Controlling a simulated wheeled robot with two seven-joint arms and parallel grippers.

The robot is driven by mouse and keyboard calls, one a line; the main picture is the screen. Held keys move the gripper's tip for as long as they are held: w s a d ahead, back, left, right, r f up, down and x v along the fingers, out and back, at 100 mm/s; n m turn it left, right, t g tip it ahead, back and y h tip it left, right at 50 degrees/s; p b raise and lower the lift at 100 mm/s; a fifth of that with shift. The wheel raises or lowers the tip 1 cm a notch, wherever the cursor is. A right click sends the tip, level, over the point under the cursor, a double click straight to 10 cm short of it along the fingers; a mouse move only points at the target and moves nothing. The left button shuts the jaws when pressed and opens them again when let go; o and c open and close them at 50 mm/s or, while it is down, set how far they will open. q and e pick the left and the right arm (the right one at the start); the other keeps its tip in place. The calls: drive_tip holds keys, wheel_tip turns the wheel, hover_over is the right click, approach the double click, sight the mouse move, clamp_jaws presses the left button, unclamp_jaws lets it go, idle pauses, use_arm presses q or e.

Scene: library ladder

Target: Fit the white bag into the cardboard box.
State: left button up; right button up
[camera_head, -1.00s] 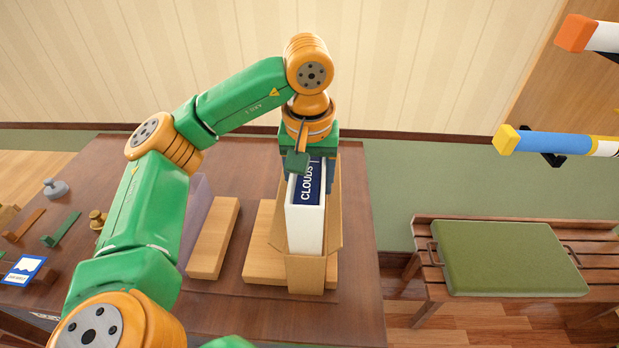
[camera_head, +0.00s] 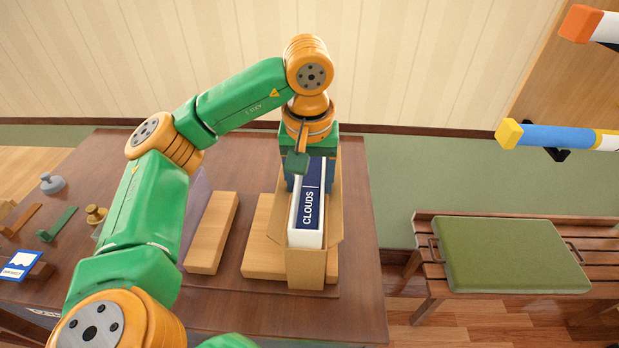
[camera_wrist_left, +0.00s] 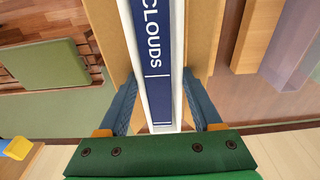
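The white bag (camera_head: 307,238) has a dark blue label reading CLOUDS and stands upright, mostly inside the open cardboard box (camera_head: 306,272) on the table. Its top and a short strip of its white front show above the box rim. My left gripper (camera_head: 312,174) is at the far end of the bag, over the box. In the left wrist view the gripper's blue fingers (camera_wrist_left: 161,80) press on both sides of the bag (camera_wrist_left: 157,70), with box walls (camera_wrist_left: 207,35) outside them. The bag's lower part is hidden in the box. My right gripper is not in view.
Wooden blocks (camera_head: 212,235) and a lilac panel (camera_head: 197,205) stand left of the box on the brown table (camera_head: 350,310). Small tools and a blue-edged card (camera_head: 20,265) lie further left. A bench with a green cushion (camera_head: 505,255) and striped bars (camera_head: 560,138) are right.

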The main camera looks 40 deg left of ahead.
use_arm(q)
drive_tip(key=r, duration=0.2)
drive_tip(key=r+p, duration=0.1)
drive_tip(key=r, duration=0.2)
drive_tip(key=s+r+p, duration=0.1)
drive_tip(key=r, duration=0.1)
drive_tip(key=shift+d+r, duration=0.15)
drive_tip(key=shift+d, duration=0.15)
drive_tip(key=shift+w+a, duration=0.1)
drive_tip(key=shift+w, duration=0.05)
